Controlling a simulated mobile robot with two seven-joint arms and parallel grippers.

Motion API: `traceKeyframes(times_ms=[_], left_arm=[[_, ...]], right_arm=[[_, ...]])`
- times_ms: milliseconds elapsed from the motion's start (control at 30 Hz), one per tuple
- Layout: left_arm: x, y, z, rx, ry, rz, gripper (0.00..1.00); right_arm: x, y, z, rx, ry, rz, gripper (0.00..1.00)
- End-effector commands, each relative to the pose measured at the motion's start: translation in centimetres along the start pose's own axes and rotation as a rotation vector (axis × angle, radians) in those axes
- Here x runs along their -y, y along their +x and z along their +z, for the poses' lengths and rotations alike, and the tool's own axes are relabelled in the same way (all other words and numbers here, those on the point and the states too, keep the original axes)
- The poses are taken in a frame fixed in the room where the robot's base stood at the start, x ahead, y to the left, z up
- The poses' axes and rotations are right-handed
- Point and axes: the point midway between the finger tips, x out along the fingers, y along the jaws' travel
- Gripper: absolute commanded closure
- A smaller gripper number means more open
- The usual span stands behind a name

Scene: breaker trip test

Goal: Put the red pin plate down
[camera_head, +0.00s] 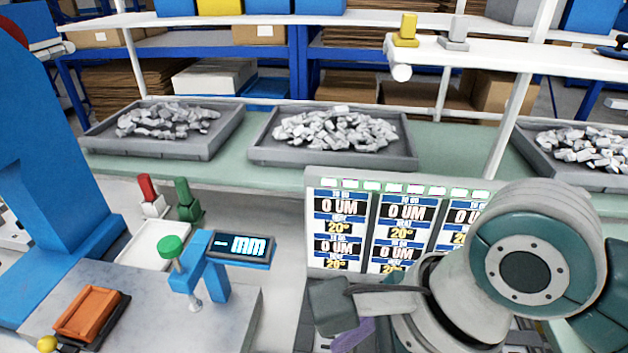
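No plate that is clearly the red pin plate can be made out. A red-topped upright piece (148,190) with a pale base stands at the left, and an orange-red block (90,313) lies on a dark holder at lower left. My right gripper (338,306) is at the bottom centre, in front of the display panel. A purple piece (352,336) shows just below it, partly hidden; I cannot tell whether it is held. The gap between the fingers is not clear. My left gripper is not in view.
A blue gauge with a display (240,247) stands on a grey stone base (232,318). A green-topped piece (186,200) and a white tray (160,245) are behind it. The display panel (312,225) blocks the centre. Part-filled grey trays (335,157) line the green bench behind.

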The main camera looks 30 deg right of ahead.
Motion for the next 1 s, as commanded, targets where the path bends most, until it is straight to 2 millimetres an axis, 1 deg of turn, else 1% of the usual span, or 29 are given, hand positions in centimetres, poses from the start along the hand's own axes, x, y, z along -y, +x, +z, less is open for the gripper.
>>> traceKeyframes(times_ms=[67, 167, 200, 267, 300, 367, 400, 500, 600, 700, 800, 1000], left_arm=[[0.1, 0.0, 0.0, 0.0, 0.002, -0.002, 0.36], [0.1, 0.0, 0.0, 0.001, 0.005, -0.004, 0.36], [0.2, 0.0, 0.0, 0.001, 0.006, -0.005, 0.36], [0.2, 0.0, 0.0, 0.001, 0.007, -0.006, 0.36], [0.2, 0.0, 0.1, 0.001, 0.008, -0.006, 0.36], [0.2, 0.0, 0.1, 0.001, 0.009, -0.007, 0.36], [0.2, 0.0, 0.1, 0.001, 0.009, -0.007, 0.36], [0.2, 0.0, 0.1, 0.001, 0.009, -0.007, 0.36], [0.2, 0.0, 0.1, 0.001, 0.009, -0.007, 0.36], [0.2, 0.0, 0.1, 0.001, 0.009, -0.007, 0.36], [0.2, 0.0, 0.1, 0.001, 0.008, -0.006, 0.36], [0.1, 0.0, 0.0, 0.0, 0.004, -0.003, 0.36]], right_arm=[[-0.7, -0.5, -0.4, -0.014, -0.201, -0.011, 0.33], [-1.3, -1.6, -1.1, -0.049, -0.55, -0.031, 0.33], [-1.6, -2.1, -1.5, -0.068, -0.7, -0.035, 0.33], [-2.0, -2.9, -2.1, -0.101, -0.923, -0.038, 0.33], [-2.2, -3.4, -2.5, -0.125, -1.069, -0.035, 0.33], [-2.5, -4.3, -3.1, -0.162, -1.285, -0.026, 0.33], [-2.7, -4.9, -3.6, -0.19, -1.424, -0.013, 0.33], [-3.1, -6.2, -4.6, -0.25, -1.729, 0.028, 0.33], [-3.4, -7.4, -5.4, -0.297, -1.96, 0.075, 0.33], [-3.5, -8.1, -6.0, -0.325, -2.108, 0.115, 0.33], [-3.6, -8.5, -6.2, -0.339, -2.179, 0.137, 0.33], [-3.6, -8.5, -6.3, -0.341, -2.196, 0.141, 0.33]])
